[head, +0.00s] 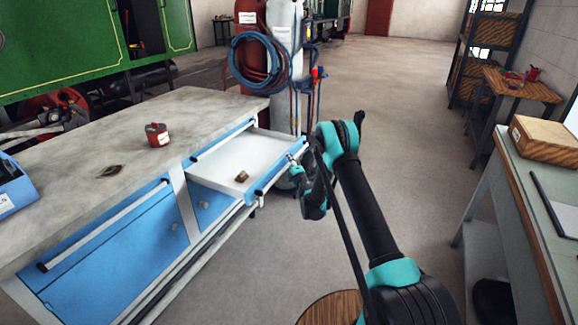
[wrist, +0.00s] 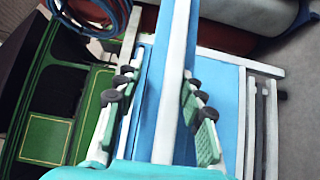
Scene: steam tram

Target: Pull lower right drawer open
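On the right part of the workbench, a blue-fronted drawer (head: 222,165) is pulled well out, below a shut blue drawer front (head: 225,140) with a bar handle. The pulled-out drawer looks like the lower right one. Its inside is white. My gripper (head: 296,165) is at the outer right end of its front. In the wrist view, my gripper (wrist: 158,95) has its fingers spread on either side of a long white and blue bar (wrist: 172,80), apparently the drawer front or handle. A gap shows at the left finger; contact at the right finger is unclear.
A small brown block (head: 242,176) lies in the drawer. Gas cylinders (head: 285,30) with hoses stand behind the drawer. A side table (head: 510,190) is at right.

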